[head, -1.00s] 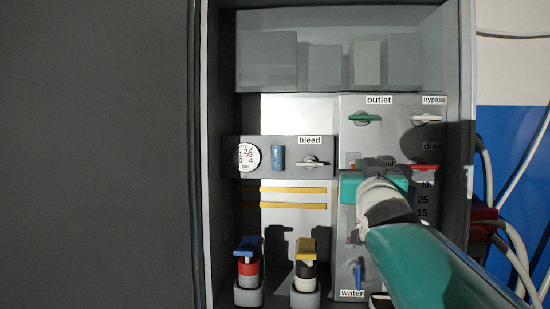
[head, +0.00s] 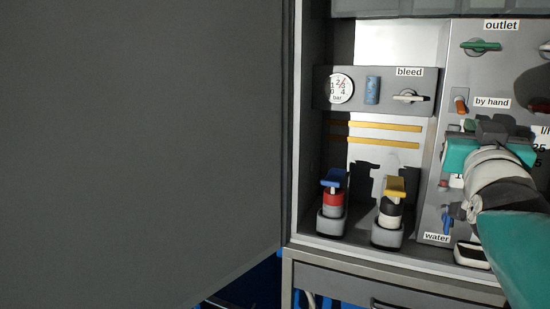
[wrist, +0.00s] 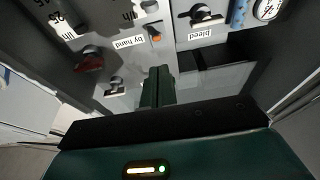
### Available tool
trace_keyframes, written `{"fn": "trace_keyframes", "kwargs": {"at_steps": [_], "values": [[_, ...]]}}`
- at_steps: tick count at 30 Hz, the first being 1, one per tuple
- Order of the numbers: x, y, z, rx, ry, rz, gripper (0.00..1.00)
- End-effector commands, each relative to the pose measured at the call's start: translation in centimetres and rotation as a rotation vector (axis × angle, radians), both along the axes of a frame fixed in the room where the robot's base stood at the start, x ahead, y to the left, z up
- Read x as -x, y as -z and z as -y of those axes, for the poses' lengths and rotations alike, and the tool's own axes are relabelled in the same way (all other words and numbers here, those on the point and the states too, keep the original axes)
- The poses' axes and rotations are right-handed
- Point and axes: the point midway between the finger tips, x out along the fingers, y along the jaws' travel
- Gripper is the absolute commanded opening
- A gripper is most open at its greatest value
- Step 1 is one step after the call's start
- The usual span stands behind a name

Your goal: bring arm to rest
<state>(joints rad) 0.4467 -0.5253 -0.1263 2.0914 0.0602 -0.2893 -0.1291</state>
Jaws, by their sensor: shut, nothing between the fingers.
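My arm reaches in from the lower right of the head view. Its teal and dark gripper (head: 490,132) is in front of the right-hand panel, below the "by hand" label. In the wrist view my gripper's two dark green fingers (wrist: 158,86) are together, with nothing between them. They point into the cabinet, and I cannot tell how far they are from the panel. My wrist hides part of the right panel.
The cabinet has an orange "by hand" switch (head: 461,105), a green outlet handle (head: 481,46), a bleed handle (head: 411,96) and a gauge (head: 340,88). Blue-handled (head: 333,190) and yellow-handled (head: 393,200) plugs stand on its floor. A large dark door (head: 140,150) fills the left.

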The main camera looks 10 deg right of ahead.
Motion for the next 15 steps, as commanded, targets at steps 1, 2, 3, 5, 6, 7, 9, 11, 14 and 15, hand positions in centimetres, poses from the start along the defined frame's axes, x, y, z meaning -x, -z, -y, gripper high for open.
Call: {"fn": "trace_keyframes", "kwargs": {"at_steps": [1, 2, 3, 5, 6, 7, 9, 11, 14, 15], "values": [[-0.3, 0.6, -0.5, -0.011, -0.013, -0.018, 0.0], [-0.6, 1.2, -0.9, -0.022, -0.026, -0.035, 0.0], [-1.1, 2.2, -1.7, -0.042, -0.048, -0.067, 0.0], [-1.9, 4.4, -3.4, -0.081, -0.092, -0.135, 0.0], [-2.4, 6.3, -4.8, -0.111, -0.127, -0.192, 0.0], [-2.8, 7.8, -6.0, -0.135, -0.156, -0.241, 0.0], [-3.1, 11.7, -8.9, -0.191, -0.223, -0.363, 0.0], [-3.0, 15.0, -11.5, -0.234, -0.274, -0.472, 0.0], [-1.9, 20.4, -15.7, -0.295, -0.353, -0.66, 0.0], [-1.1, 22.5, -17.3, -0.317, -0.381, -0.738, 0.0]]}}
